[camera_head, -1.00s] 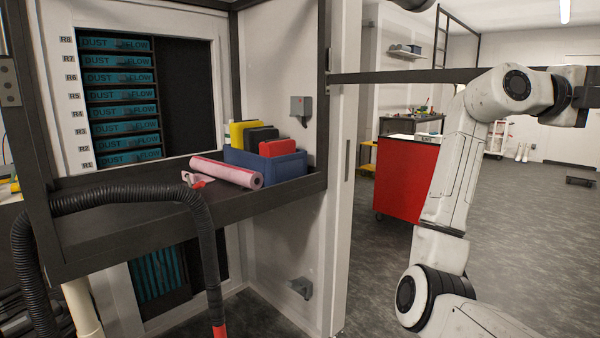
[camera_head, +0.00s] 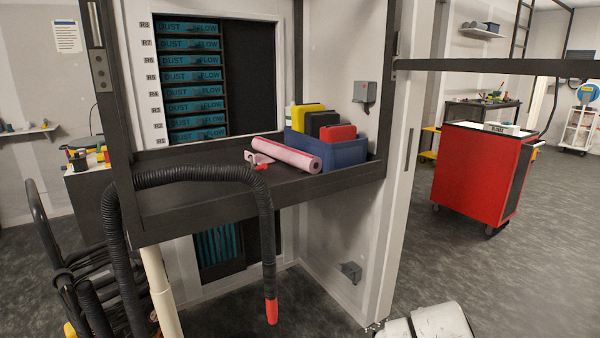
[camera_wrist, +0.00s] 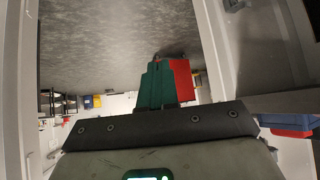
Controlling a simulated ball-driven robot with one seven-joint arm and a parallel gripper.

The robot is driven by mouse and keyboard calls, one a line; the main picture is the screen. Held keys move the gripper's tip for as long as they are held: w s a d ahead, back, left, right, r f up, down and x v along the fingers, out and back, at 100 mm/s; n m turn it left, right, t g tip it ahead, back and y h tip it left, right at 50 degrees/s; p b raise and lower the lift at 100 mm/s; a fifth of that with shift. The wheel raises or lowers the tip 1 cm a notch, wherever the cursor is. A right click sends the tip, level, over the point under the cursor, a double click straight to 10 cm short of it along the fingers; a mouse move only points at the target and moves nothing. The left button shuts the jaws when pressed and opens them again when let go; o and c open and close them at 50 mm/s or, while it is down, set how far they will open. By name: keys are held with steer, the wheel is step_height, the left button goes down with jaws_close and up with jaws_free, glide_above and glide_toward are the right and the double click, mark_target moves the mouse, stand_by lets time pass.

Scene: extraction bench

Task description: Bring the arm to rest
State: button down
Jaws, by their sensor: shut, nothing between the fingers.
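In the head view only a white part of my arm (camera_head: 432,322) shows, low at the bottom edge, right of the white post. My gripper is out of that view. In the wrist view my gripper (camera_wrist: 158,70) shows its dark green fingers closed together, pointing up the picture from a dark bar. Nothing is held between them. The wrist view is upside down, with the floor at the top. A red surface, probably the red cart (camera_wrist: 183,80), shows just right of the fingers.
The bench shelf (camera_head: 240,206) carries a blue bin (camera_head: 345,153) with yellow, black and red boxes, and a pink roll (camera_head: 288,155). A black hose (camera_head: 268,230) with a red end hangs in front. A white post (camera_head: 392,210) stands beside my arm.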

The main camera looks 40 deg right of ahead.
steer(key=s+a+f+n+y, duration=0.2)
steer(key=s+a+f+n, duration=0.2)
steer(key=a, duration=0.3)
steer(key=s+a+f+n+g+y+p, duration=0.1)
steer(key=s+a+f+n+y, duration=0.2)
steer(key=s+a+f+n, duration=0.2)
steer(key=s+a+f+n+g+y, duration=0.1)
steer(key=s+a+f+n+y, duration=0.2)
steer(key=a, duration=0.8)
step_height(320, 180, down, 2)
steer(key=shift+s+a+f+n, duration=0.25)
steer(key=shift+s+n, duration=0.55)
steer(key=shift+n, duration=0.2)
